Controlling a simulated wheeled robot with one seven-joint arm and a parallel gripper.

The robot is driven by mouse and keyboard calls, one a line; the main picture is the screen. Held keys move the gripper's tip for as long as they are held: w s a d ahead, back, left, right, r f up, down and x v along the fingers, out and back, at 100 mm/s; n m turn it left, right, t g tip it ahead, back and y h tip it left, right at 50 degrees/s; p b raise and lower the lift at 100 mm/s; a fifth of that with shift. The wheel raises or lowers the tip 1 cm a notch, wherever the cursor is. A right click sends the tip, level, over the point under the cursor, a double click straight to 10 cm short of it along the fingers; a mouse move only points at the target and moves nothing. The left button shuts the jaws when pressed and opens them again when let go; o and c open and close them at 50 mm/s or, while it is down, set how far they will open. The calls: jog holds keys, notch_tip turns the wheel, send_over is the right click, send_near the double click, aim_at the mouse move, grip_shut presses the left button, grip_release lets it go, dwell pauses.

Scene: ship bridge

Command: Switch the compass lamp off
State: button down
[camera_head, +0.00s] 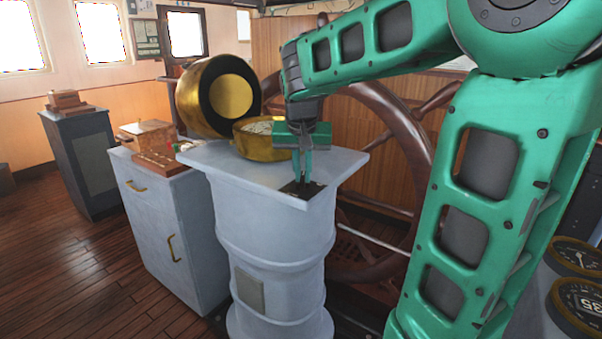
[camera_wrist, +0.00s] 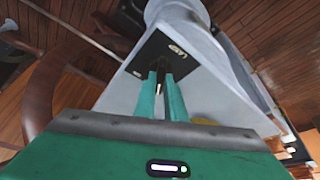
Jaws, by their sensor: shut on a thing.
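A dark switch plate (camera_head: 288,188) lies on the near right corner of the grey pedestal top (camera_head: 225,165). In the wrist view the plate (camera_wrist: 150,50) bears white lettering that seems to read "LAMP". My gripper (camera_head: 303,180) points down at the plate, its two green fingers close together. In the wrist view its fingertips (camera_wrist: 161,76) are shut around the small switch lever (camera_wrist: 161,67), which is mostly hidden between them. The brass compass bowl (camera_head: 247,141) sits on the pedestal behind my gripper. I cannot tell whether its lamp is lit.
A large brass hood (camera_head: 190,98) with a dark opening stands behind the compass. A wooden ship's wheel (camera_head: 405,140) is close behind the pedestal. A grey cabinet (camera_head: 150,205) with wooden boxes stands to the left. Brass gauges (camera_head: 578,300) are at the lower right.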

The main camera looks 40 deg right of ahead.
jog(key=shift+w+a+r, duration=0.15)
jog(key=shift+w, duration=0.15)
jog(key=c, duration=1.8)
grip_release()
jog(key=shift+s, duration=0.1)
jog(key=v, duration=1)
jog(key=shift+s+a+r, duration=0.1)
jog(key=shift+r, duration=0.1)
jog(key=s+f+g+y, duration=0.1)
jog(key=s+f, duration=0.6)
jog(key=s, duration=0.1)
jog(key=s+f+n+g+y, duration=0.1)
jog(key=s+f, duration=0.6)
jog(key=s, duration=0.1)
jog(key=s+d+f+g+y, duration=0.1)
jog(key=s+f, duration=0.6)
jog(key=s, duration=0.2)
